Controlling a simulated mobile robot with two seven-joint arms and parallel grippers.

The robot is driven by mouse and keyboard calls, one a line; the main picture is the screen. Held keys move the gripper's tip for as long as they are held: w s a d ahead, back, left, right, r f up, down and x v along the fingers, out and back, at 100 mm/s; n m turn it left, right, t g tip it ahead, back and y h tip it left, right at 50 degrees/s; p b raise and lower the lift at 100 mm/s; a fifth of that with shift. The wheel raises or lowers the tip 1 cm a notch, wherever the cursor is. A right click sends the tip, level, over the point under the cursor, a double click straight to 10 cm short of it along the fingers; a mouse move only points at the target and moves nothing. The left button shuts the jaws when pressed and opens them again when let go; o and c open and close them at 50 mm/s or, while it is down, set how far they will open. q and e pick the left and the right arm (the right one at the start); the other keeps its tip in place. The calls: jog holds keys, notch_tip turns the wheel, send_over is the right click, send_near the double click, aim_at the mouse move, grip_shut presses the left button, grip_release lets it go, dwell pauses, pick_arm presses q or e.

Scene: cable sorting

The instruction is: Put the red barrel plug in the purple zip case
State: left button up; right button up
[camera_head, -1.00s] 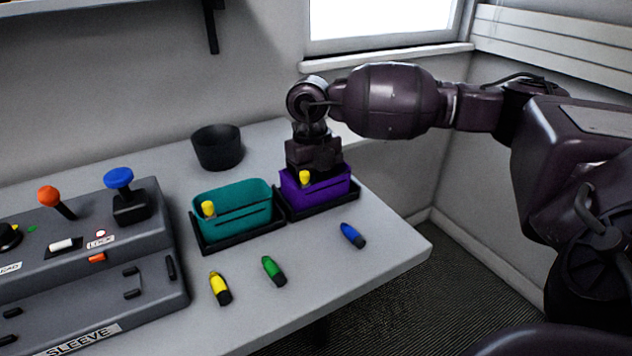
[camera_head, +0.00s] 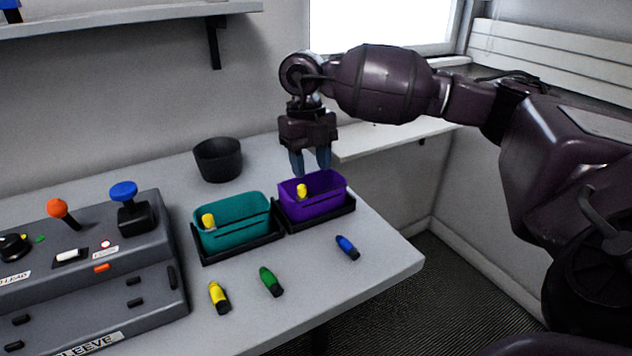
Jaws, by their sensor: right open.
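The purple zip case (camera_head: 318,207) is an open purple box in a black tray at the right of the table. My left gripper is out of view.
Yellow (camera_head: 219,297), green (camera_head: 271,281) and blue (camera_head: 347,247) plugs lie in front. A black cup (camera_head: 218,160) stands behind; a grey control box (camera_head: 90,270) fills the left.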

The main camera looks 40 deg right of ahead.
pick_arm(q)
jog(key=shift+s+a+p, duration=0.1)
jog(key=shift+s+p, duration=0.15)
jog(key=shift+p, duration=0.1)
pick_arm(e)
jog(key=shift+w+d+r, duration=0.1)
jog(key=shift+w+r, duration=0.1)
jog(key=shift+r, duration=1)
jog(key=shift+w+r, duration=0.15)
jog(key=shift+r, duration=1)
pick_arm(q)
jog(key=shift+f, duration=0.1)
